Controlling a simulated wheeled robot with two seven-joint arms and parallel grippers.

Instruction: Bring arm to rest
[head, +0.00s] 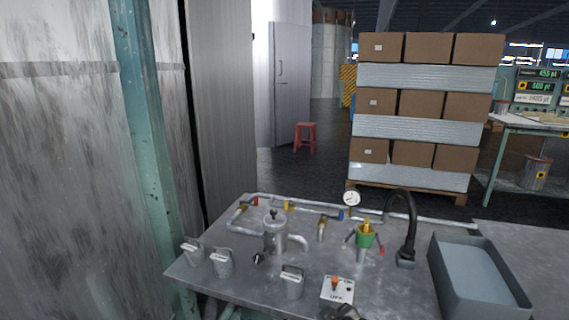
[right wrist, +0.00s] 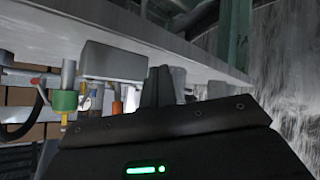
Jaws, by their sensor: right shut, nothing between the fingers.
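A dark part, probably this gripper (head: 343,313), shows at the bottom edge of the head view, just in front of the switch box (head: 337,290). The box also shows in the wrist view (right wrist: 113,60), near the fingers. I cannot tell the exact gap. My left gripper is out of view.
A teal post (head: 145,120) rises beside the bench.

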